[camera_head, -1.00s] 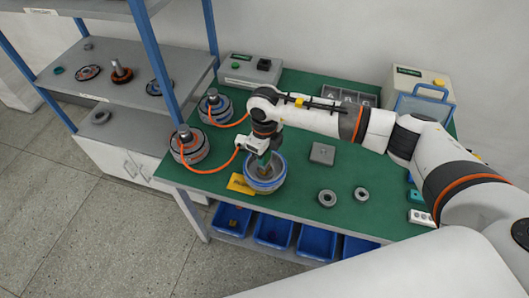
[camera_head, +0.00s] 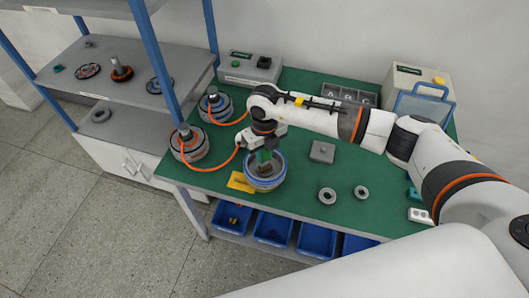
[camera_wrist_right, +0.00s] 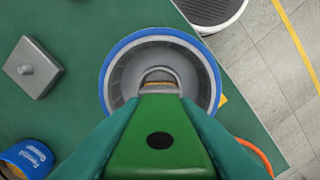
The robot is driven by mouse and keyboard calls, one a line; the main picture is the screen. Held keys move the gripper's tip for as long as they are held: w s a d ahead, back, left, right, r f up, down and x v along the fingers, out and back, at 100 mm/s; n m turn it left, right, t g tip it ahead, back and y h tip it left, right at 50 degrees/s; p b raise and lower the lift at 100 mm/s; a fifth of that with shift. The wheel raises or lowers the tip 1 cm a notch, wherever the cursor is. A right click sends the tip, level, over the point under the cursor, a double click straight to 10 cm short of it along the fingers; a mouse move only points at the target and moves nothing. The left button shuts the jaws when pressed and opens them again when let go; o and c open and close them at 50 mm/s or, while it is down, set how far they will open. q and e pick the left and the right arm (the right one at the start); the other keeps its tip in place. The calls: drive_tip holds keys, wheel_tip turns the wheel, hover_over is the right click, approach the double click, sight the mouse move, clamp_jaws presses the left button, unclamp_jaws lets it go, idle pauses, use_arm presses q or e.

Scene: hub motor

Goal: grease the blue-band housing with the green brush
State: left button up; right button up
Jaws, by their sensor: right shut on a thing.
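The blue-band housing (camera_head: 265,184) is a grey open bowl with a blue rim, standing near the front edge of the green table. It also shows in the right wrist view (camera_wrist_right: 116,61), open side up. My right gripper (camera_head: 263,147) is above the housing, shut on the green brush (camera_wrist_right: 160,145). In the head view the brush (camera_head: 264,157) points down into the housing's opening. Its tip shows over the hollow in the right wrist view; whether it touches the inner wall I cannot tell. My left gripper is not in view.
Two round motor units (camera_head: 190,150) with orange cables stand left of the housing. A yellow card (camera_head: 239,183) lies beside it. A grey block (camera_head: 322,152) and two grey rings (camera_head: 327,196) lie to the right. Blue bins (camera_head: 273,229) sit below the table.

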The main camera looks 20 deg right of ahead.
drive_tip(key=n+b, duration=0.3)
drive_tip(key=n, duration=0.2)
drive_tip(key=shift+f+n+b, duration=0.2)
drive_tip(key=shift+n+b, duration=0.1)
drive_tip(key=shift+b, duration=0.05)
drive_tip(key=shift+r+n, duration=0.1)
drive_tip(key=shift+n, duration=0.3)
drive_tip(key=shift+s, duration=0.1)
drive_tip(key=m, duration=0.8)
drive_tip(key=shift+p, duration=0.35)
drive_tip(key=shift+n+b, duration=0.9)
drive_tip(key=shift+n, duration=0.2)
drive_tip(key=n+b, duration=0.3)
drive_tip(key=n, duration=0.2)
drive_tip(key=shift+n+b, duration=0.35)
drive_tip(key=shift+n, duration=0.05)
